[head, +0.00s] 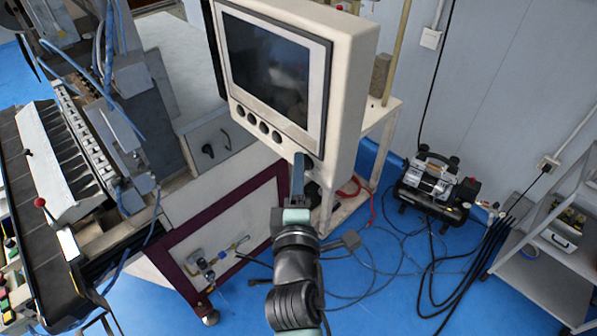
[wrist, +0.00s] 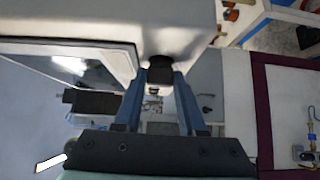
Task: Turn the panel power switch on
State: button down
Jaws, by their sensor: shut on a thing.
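The control panel (head: 348,60) is a cream box with a dark screen (head: 268,65). A row of black round knobs (head: 264,127) runs along its lower front edge. My gripper (head: 299,160) reaches up to the right end of that row, at the panel's lower right corner. In the wrist view, the blue fingers of my gripper (wrist: 160,76) are shut on a black knob (wrist: 159,64) on the panel's edge. The fingers hide this knob in the head view. Any marking or on/off position on it cannot be read.
A coil winding machine (head: 75,160) stands at the left, above a white cabinet (head: 222,205) with maroon trim. A black compressor (head: 435,185) and loose cables lie on the blue floor at the right. A grey shelf (head: 560,255) stands at the far right.

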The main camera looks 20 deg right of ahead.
jog(key=shift+f+b, duration=0.25)
jog(key=shift+b, duration=0.65)
jog(key=m+g+h+b, duration=0.2)
jog(key=m+h+b, duration=0.3)
jog(key=b, duration=1.4)
jog(key=m+g+h+b, duration=0.2)
jog(key=m+h+b, duration=0.4)
jog(key=m+b, duration=0.6)
jog(key=w+f+m+g+h+b, duration=0.1)
jog(key=m+h+b, duration=0.5)
jog(key=b, duration=2.1)
jog(key=shift+a+m+g+b, duration=0.15)
jog(key=shift+m+g+b, duration=0.35)
jog(key=shift+m, duration=1.1)
jog(key=shift+r+m+g+h, duration=0.2)
jog(key=shift+m+g+h, duration=0.35)
jog(key=shift+g, duration=0.25)
jog(key=shift+c, duration=2.4)
grip_release()
